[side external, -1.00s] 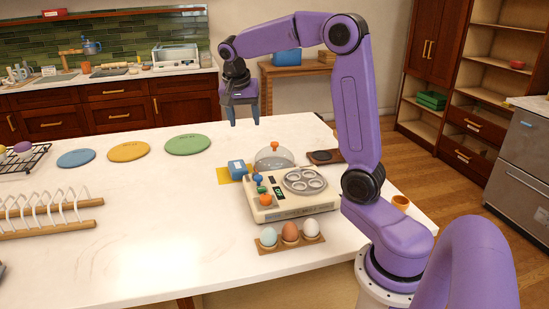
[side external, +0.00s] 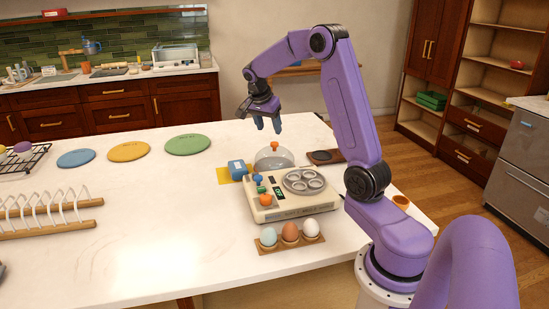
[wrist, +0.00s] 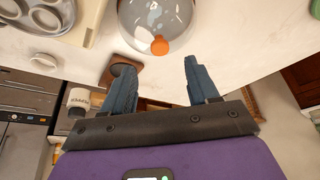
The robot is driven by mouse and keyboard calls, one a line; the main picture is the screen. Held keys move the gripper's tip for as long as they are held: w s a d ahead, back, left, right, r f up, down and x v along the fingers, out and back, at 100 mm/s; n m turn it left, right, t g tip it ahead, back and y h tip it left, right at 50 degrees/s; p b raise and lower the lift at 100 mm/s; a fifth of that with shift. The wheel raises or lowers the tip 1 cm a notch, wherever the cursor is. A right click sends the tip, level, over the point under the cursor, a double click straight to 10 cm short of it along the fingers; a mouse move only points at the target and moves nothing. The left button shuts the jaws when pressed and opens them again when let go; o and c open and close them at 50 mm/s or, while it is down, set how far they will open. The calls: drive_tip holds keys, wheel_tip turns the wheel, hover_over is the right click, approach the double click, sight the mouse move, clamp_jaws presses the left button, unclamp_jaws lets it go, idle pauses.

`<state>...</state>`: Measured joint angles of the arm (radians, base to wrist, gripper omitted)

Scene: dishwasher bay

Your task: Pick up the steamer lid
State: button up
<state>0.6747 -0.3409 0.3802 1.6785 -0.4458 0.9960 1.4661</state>
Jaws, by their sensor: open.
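The steamer lid (side external: 272,160) is a clear dome with an orange knob, resting on the white counter behind the cream egg steamer (side external: 295,209). In the wrist view the lid (wrist: 152,18) is at the top middle, its knob pointing towards my fingers. My gripper (side external: 268,125) hangs above the lid with its blue fingers pointing down, apart from the knob. In the wrist view my gripper (wrist: 157,72) is open and nothing is between the fingers. The steamer carries a grey egg tray (side external: 304,181) and several coloured controls.
A blue object (side external: 237,169) on a yellow cloth is left of the lid. A dark wooden tray (side external: 333,156) is to its right. Three eggs sit in a wooden holder (side external: 291,244) in front. A green plate (side external: 187,145) lies left.

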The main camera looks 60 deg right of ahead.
sight(274, 143)
drive_tip(key=shift+d+x, duration=0.2)
drive_tip(key=shift+x, duration=3.65)
drive_tip(key=shift+c, duration=0.2)
drive_tip(key=shift+r, duration=0.1)
clamp_jaws()
